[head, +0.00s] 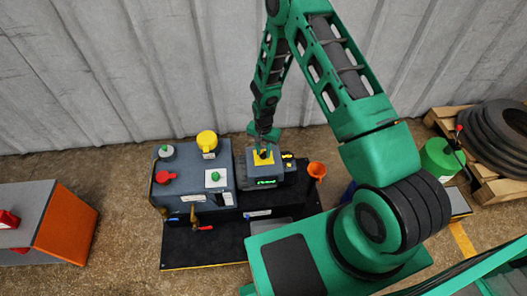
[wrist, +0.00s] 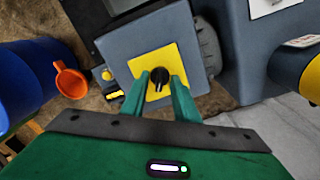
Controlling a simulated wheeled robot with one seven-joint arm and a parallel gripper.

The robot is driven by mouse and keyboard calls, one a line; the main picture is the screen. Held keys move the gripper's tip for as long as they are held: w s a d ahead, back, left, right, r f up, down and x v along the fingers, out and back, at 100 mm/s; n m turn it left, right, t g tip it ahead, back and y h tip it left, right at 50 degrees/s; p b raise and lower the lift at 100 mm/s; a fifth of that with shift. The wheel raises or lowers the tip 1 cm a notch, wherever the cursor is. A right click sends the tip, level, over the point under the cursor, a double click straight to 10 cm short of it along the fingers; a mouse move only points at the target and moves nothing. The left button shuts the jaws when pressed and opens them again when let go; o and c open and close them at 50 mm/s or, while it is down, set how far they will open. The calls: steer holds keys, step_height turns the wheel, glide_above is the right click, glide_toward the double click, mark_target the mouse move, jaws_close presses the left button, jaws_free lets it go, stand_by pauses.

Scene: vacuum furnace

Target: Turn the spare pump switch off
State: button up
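A black rotary knob (wrist: 160,77) sits on a yellow square plate (wrist: 142,66) on top of a small grey box (wrist: 117,45). I cannot read a label naming it as the spare pump switch. A light mark on the knob points toward the bottom of the wrist view. My gripper (wrist: 161,78) is open, with one green finger on each side of the knob and a narrow yellow gap showing. In the head view my gripper (head: 264,142) is directly above the yellow plate (head: 263,157), and it partly hides the knob.
A larger grey cabinet (head: 190,160) on the left carries a yellow cap (head: 207,141), a red knob (head: 165,177) and green buttons. An orange funnel (head: 317,170) stands right of the box. A green display (head: 266,182) glows on the box's front. A corrugated wall (head: 120,70) rises behind.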

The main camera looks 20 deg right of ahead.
jaws_close()
steer(key=shift+n, duration=0.3)
steer(key=n, duration=1.1)
steer(key=shift+n, duration=0.3)
stand_by(0.3)
jaws_free()
